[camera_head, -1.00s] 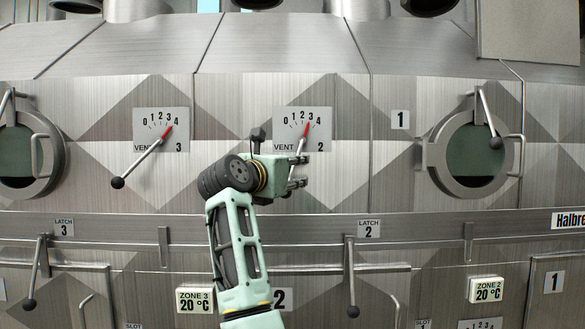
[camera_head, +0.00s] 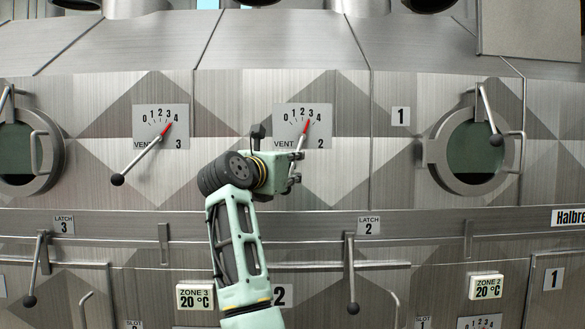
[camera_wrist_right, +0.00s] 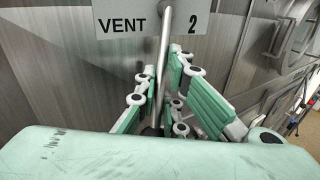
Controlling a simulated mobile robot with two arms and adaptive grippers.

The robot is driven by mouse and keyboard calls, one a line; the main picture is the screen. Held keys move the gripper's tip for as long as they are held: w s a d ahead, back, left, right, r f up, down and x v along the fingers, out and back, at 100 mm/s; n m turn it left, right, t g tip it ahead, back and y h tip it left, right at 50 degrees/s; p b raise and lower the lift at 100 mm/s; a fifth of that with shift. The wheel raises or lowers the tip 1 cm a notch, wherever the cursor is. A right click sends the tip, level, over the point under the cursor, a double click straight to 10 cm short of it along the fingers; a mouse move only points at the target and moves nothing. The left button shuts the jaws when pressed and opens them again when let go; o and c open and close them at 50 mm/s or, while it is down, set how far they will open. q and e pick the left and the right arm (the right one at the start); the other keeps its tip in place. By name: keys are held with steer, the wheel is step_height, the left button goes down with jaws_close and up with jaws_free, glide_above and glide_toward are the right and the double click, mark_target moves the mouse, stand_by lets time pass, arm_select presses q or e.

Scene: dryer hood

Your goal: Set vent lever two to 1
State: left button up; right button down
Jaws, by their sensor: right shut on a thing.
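The vent 2 dial plate (camera_head: 290,138) is on the metal hood, with a scale from 0 to 4. The vent 2 lever (camera_head: 299,145) hangs from it, tilted down and slightly left; its red pointer end is near 3. My right gripper (camera_head: 294,171) is at the lever's lower part and hides its end. In the right wrist view the lever rod (camera_wrist_right: 163,55) runs down between the green-padded fingers (camera_wrist_right: 165,100), which are shut on it. My left gripper is not in view.
A round door (camera_head: 474,152) with a handle is to the right. A rail (camera_head: 320,227) and the latch 2 lever (camera_head: 350,270) are below.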

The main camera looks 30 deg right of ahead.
steer(key=shift+d+f, duration=0.1)
steer(key=shift+f, duration=0.15)
steer(key=shift+s+d+f+n+h+b, duration=0.2)
steer(key=shift+d+f+n+h+b, duration=0.1)
steer(key=shift+n+b, duration=0.55)
steer(key=n+b, duration=0.1)
steer(key=d+n+t+h+b, duration=0.1)
steer(key=b, duration=0.1)
steer(key=shift+s+d+f, duration=0.15)
steer(key=shift+s, duration=0.25)
steer(key=shift+s+d+n+t+b, duration=0.25)
steer(key=shift+d+n+t+b, duration=0.15)
steer(key=shift+n+t+b, duration=0.25)
steer(key=shift+s+d+r+n+t+b, duration=0.1)
steer(key=shift+d+n+t+b, duration=0.2)
steer(key=shift+n, duration=0.25)
steer(key=shift+s+d+r+n+t+b, duration=0.15)
steer(key=shift+n+b, duration=0.2)
steer(key=shift+n, duration=0.2)
steer(key=shift+s+d+r+n+h, duration=0.15)
steer(key=shift+d+n+h, duration=0.2)
steer(key=shift+n, duration=0.25)
